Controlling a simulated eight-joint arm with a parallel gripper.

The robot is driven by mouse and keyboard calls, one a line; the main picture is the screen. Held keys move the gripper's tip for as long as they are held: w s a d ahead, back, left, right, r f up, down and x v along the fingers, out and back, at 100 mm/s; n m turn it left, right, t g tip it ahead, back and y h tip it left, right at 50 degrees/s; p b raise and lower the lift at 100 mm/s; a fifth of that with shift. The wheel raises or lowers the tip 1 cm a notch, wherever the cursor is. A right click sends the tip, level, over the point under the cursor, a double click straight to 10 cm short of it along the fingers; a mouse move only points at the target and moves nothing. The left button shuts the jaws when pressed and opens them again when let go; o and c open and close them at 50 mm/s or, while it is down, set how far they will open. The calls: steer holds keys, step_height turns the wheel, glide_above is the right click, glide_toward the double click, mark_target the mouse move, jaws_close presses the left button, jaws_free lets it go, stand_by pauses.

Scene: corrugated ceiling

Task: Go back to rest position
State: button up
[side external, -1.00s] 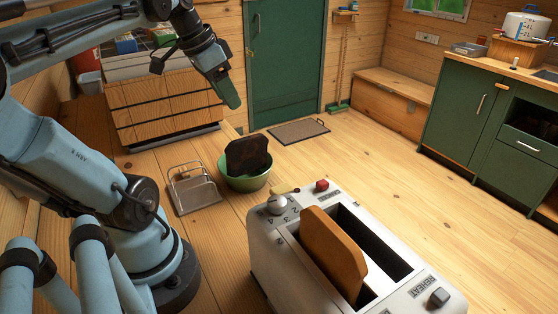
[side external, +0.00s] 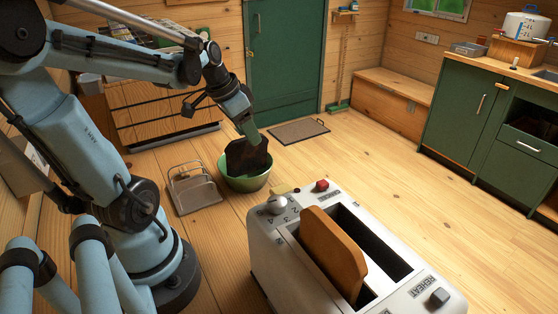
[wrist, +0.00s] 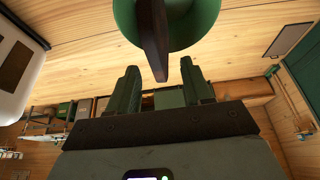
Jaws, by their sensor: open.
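My gripper (side external: 250,134) has green fingers and is open. In the side view it hangs just above a dark, burnt-looking slice of toast (side external: 246,160), its tips overlapping the slice's top. The slice (wrist: 152,30) shows there edge-on, lined up with the gap between the fingers, inside the bowl (wrist: 205,22). Whether the fingers touch the slice is unclear.
A white toaster (side external: 268,249) with a browned slice (side external: 333,252) in one slot stands in the foreground. Drawers (side external: 165,108) stand behind. The floor to the right is open, up to green cabinets (side external: 470,120).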

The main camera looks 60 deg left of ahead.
steer(key=shift+w+f, duration=0.2)
steer(key=shift+f, duration=0.25)
steer(key=shift+r, duration=0.5)
steer(key=shift+f, duration=0.15)
